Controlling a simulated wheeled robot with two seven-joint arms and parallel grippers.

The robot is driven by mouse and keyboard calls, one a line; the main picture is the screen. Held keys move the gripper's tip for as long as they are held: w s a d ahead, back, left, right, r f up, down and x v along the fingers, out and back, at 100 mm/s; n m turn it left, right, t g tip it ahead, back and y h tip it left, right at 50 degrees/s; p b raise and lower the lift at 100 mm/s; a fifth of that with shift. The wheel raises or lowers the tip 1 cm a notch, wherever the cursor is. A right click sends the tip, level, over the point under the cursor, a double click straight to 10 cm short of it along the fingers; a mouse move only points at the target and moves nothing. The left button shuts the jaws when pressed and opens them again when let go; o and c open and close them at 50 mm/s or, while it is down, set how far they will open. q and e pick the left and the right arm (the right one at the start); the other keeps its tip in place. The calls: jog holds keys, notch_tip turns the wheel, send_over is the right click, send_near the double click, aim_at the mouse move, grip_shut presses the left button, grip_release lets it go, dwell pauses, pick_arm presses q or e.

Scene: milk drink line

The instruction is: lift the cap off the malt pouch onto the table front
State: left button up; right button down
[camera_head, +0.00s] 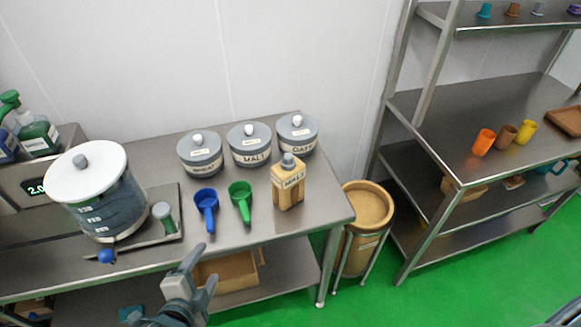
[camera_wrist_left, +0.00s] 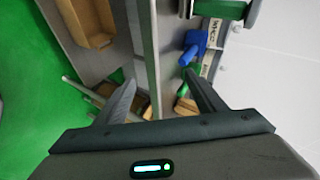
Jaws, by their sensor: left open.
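The malt pouch (camera_head: 288,189) is a tan box-like pack with a MALT label, standing upright at the right part of the steel table. Its grey cap (camera_head: 288,160) sits on top of it. My left gripper (camera_head: 196,272) is in front of the table's front edge, left of the pouch and apart from it. Its two fingers are spread with nothing between them; they also show in the left wrist view (camera_wrist_left: 160,95). The steel table (camera_head: 256,235) has a bare strip along its front. My right gripper is not in view.
Blue (camera_head: 206,207) and green (camera_head: 240,199) scoops lie left of the pouch. Lidded jars, including a malt jar (camera_head: 249,146), stand behind. A large white-lidded tank (camera_head: 92,195) is at left. A tan bin (camera_head: 366,207) stands right of the table, before a shelf rack (camera_head: 470,150).

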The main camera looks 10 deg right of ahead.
pick_arm(q)
jog(key=s+a+f+n+g+y+b, duration=0.15)
jog(key=s+a+f+n, duration=0.3)
jog(key=f, duration=0.95)
jog(key=s+a+f+n+g+y+b, duration=0.1)
jog(key=s+a+f+n+g, duration=0.35)
jog(key=f, duration=0.85)
jog(key=s+a+f+n+g+y+b, duration=0.15)
jog(key=s+f, duration=0.55)
jog(key=f, duration=0.7)
jog(key=s+a+f+n+g, duration=0.1)
jog(key=s+f, duration=0.4)
jog(key=s, duration=0.3)
jog(key=s+a+f+n+g, duration=0.1)
jog(key=s+a+f+n, duration=0.1)
jog(key=s+f, duration=0.3)
jog(key=s+a+f+n+g+b, duration=0.1)
jog(key=s+f, duration=0.5)
jog(key=s, duration=0.6)
jog(key=shift+a+n, duration=0.35)
jog(key=shift+n, duration=0.4)
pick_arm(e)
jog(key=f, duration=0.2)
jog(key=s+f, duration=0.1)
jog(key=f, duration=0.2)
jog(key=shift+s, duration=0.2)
